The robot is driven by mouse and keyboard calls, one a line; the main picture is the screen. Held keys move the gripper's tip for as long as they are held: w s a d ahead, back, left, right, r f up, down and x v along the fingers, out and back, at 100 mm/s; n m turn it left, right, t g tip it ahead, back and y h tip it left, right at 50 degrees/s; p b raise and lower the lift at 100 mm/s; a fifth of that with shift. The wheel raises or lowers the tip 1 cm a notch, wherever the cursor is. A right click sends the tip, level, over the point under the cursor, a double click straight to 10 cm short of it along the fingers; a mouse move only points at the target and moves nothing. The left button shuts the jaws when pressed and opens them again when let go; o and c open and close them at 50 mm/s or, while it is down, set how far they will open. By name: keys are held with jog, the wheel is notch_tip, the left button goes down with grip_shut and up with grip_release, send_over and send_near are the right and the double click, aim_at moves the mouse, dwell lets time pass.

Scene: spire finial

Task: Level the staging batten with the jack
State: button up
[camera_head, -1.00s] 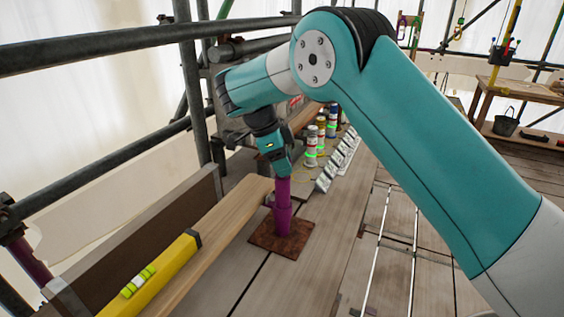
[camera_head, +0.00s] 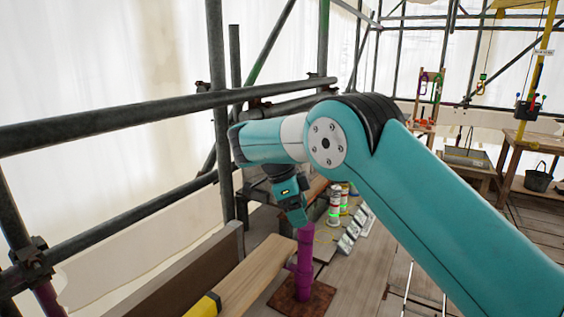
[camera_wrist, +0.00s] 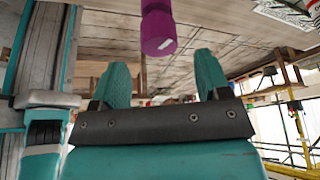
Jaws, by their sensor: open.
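The jack (camera_head: 304,262) is a purple post on a square rust-brown plate, in the lower middle of the head view. The staging batten (camera_head: 252,277) is a pale wooden plank just left of it. A yellow spirit level (camera_head: 203,307) lies along the batten, mostly cut off by the bottom edge. My gripper (camera_head: 297,217) is at the jack's top in the head view, partly turned away. In the wrist view my gripper (camera_wrist: 162,62) has its teal fingers wide apart with nothing clamped. The purple jack end (camera_wrist: 158,34) shows beyond the fingertips, between them. Contact cannot be told.
Grey scaffold tubes (camera_head: 150,108) run along the left. A brown board (camera_head: 205,265) stands on edge beside the batten. Cans (camera_head: 335,205) and a row of small grey-white items (camera_head: 350,235) stand behind the jack. A bench (camera_head: 520,160) and bucket (camera_head: 538,180) are far right.

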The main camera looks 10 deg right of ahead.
jog(key=p+v, duration=1.2)
jog(key=p, duration=0.3)
jog(key=shift+p, duration=0.4)
jog(key=shift+r, duration=0.1)
jog(key=shift+d, duration=0.1)
jog(key=s+d+r+n+t+y+b, duration=0.1)
jog(key=s+d+r+n+b, duration=0.1)
jog(key=s+n+b, duration=0.35)
jog(key=s+d+r+n+t+y+b, duration=0.1)
jog(key=s+d+r+n+b, duration=0.15)
jog(key=n, duration=0.65)
jog(key=s+a+f+n+y+b, duration=0.1)
jog(key=s+n, duration=0.6)
jog(key=s, duration=0.7)
jog(key=s+a+f+n+y+b, duration=0.2)
jog(key=s+f+n+y+b, duration=0.2)
jog(key=s, duration=1)
jog(key=n+y+b, duration=0.1)
jog(key=n+b, duration=0.1)
jog(key=n, duration=0.1)
jog(key=shift+g+y, duration=0.3)
